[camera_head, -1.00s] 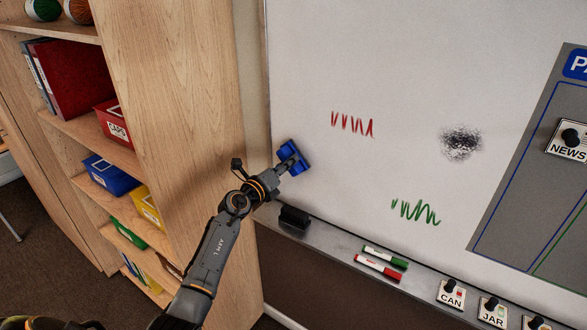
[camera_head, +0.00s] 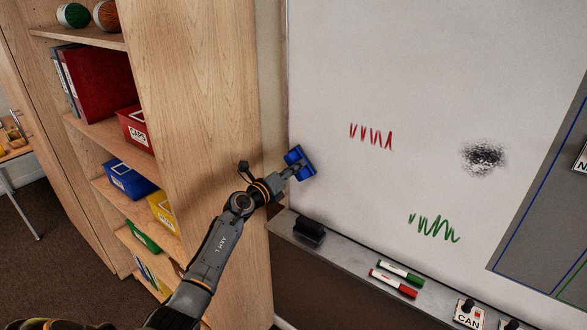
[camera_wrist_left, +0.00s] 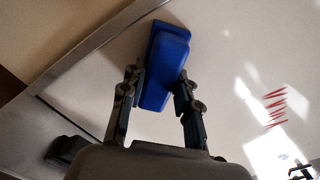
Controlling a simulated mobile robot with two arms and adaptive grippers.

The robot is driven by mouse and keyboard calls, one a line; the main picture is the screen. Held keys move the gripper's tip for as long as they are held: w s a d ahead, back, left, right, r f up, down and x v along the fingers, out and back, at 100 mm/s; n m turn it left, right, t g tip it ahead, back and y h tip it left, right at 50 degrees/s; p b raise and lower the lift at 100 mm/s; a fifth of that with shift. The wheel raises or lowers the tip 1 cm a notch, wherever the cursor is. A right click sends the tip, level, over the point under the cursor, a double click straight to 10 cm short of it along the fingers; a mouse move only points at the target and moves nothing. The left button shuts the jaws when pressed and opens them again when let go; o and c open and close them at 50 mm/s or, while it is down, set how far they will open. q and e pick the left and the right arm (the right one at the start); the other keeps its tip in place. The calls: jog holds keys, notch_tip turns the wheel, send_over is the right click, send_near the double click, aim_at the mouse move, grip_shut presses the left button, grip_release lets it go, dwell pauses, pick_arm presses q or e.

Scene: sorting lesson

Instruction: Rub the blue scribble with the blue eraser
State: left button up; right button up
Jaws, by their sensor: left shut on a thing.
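The blue eraser (camera_head: 300,163) is at the left edge of the whiteboard (camera_head: 400,60). My left gripper (camera_head: 289,172) is shut on it; in the left wrist view the two fingers (camera_wrist_left: 156,92) stand on either side of the eraser (camera_wrist_left: 168,60). I cannot tell whether the eraser touches the board. No blue scribble shows; the eraser and gripper may hide part of the board. A red scribble (camera_head: 371,136), a green scribble (camera_head: 434,228) and a black smudge (camera_head: 484,156) are on the board. My right gripper is not in view.
A black eraser (camera_head: 310,229), a green marker (camera_head: 401,272) and a red marker (camera_head: 393,285) lie on the board's ledge (camera_head: 345,258). A wooden shelf (camera_head: 210,100) with bins stands close on the left. A grey panel (camera_head: 545,235) is at right.

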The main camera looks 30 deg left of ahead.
pick_arm(q)
jog(key=shift+s+d+r+p, duration=0.1)
jog(key=shift+d+r+p, duration=0.05)
jog(key=shift+d+p, duration=1.05)
jog(key=shift+d, duration=0.55)
jog(key=shift+s+d+p, duration=0.1)
jog(key=shift+d+p, duration=0.7)
jog(key=shift+d, duration=0.05)
jog(key=shift+d+p, duration=0.35)
jog(key=shift+d, duration=0.3)
jog(key=shift+s+d+f, duration=0.15)
jog(key=shift+d+f, duration=0.05)
jog(key=shift+d, duration=0.9)
jog(key=shift+s+d, duration=0.2)
jog(key=shift+d, duration=2.25)
jog(key=shift+w+a+b, duration=0.15)
jog(key=shift+a+b, duration=0.2)
jog(key=shift+a, duration=1.5)
jog(key=shift+a, duration=0.15)
